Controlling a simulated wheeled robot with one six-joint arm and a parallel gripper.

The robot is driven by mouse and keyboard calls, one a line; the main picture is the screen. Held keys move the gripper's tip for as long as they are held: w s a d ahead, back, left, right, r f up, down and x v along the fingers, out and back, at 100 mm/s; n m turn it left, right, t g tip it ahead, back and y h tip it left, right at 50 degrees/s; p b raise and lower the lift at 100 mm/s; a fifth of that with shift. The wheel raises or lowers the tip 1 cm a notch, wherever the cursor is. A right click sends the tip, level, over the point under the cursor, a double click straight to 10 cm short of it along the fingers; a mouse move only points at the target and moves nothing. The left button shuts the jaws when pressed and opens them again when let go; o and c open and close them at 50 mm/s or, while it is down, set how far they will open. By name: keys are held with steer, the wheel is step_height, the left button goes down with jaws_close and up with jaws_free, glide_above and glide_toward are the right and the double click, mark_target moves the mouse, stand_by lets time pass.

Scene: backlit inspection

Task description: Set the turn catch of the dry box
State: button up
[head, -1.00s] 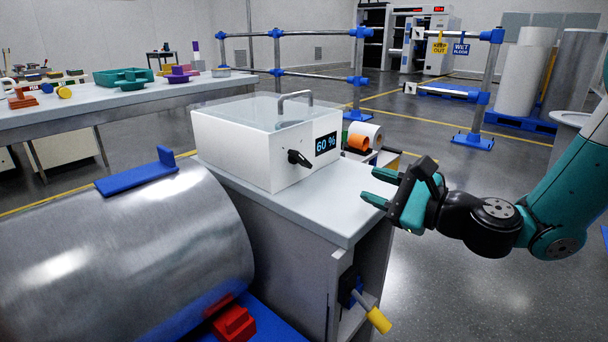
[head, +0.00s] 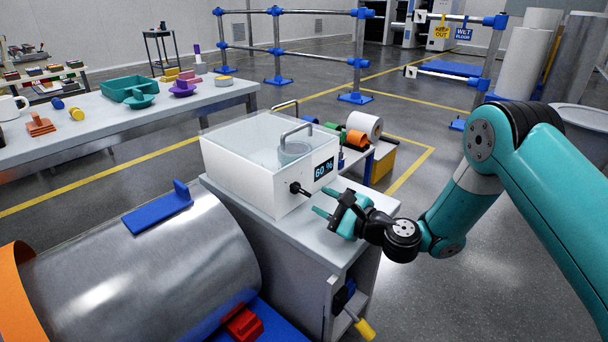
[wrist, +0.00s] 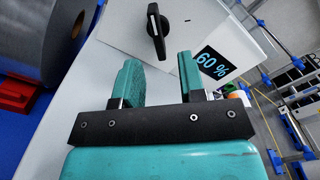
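The dry box (head: 245,165) is a white case with a clear lid and a metal handle, standing on a grey cabinet. Its front carries a black turn catch (head: 298,190) and a display (head: 323,169) reading 60 %. In the wrist view the catch (wrist: 156,31) is a black lever with a pale mark, pointing roughly up and down in the picture, just beyond the fingertips. My gripper (head: 325,202) is open and empty in front of the catch, apart from it. In the wrist view its two teal fingers (wrist: 158,75) stand well apart, with the catch above the gap between them.
A big metal drum (head: 140,260) lies left of the cabinet (head: 290,235). A yellow-handled lever (head: 363,328) sticks out of the cabinet's lower front. Rolls (head: 366,126) stand behind the box. A long table (head: 110,125) with several small parts is at the back left.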

mark_target(306, 194)
steer(key=shift+a+r+p, duration=0.2)
steer(key=shift+r+p, duration=0.2)
steer(key=shift+p, duration=0.25)
steer(key=x, duration=0.4)
steer(key=f+x, duration=0.1)
steer(key=x, duration=0.1)
jaws_close()
